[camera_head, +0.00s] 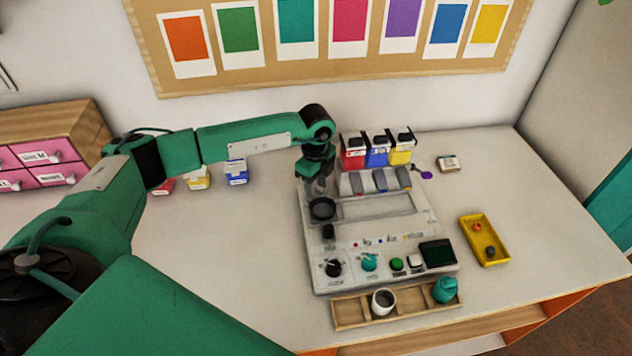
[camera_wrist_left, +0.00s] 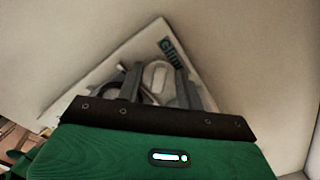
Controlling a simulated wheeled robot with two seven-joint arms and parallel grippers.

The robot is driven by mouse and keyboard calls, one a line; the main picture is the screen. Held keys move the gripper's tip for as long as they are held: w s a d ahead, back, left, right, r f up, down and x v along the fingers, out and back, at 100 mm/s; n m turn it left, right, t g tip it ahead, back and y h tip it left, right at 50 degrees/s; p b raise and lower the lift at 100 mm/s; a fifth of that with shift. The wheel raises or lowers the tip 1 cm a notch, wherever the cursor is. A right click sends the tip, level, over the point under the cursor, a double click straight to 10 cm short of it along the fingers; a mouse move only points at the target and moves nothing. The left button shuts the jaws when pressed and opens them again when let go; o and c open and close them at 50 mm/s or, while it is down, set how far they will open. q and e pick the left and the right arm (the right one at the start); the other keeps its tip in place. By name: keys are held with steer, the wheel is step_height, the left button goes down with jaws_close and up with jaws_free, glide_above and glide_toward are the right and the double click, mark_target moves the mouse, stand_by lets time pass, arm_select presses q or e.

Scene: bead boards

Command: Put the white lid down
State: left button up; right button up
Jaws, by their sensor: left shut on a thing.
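My left gripper (camera_head: 318,190) reaches in from the left and points down over the back left of the pale machine (camera_head: 432,215), just above a dark round well (camera_head: 322,209). In the left wrist view, its two grey fingers (camera_wrist_left: 155,85) are shut on a pale rounded thing (camera_wrist_left: 156,76), which looks like the white lid. The fingers hide much of it, and I cannot make it out clearly in the head view. I cannot tell whether it touches the machine. My right gripper is not in view.
Red, blue and yellow cartridges (camera_head: 377,150) stand behind the machine. A wooden tray (camera_head: 349,313) in front holds a white cup (camera_head: 383,301) and a teal one (camera_head: 445,289). A yellow tray (camera_head: 497,240) sits to the right. The table's far right is mostly clear.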

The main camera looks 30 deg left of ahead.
mark_target(316, 185)
arm_select(q)
steer(key=o, duration=0.6)
steer(key=shift+f, duration=0.15)
steer(key=o, duration=0.3)
steer(key=shift+o, duration=0.2)
steer(key=shift+r, duration=0.45)
step_height(316, 185, up, 5)
steer(key=shift+b, duration=0.55)
step_height(316, 185, up, 6)
steer(key=shift+r+b, duration=0.25)
steer(key=shift+b, duration=0.2)
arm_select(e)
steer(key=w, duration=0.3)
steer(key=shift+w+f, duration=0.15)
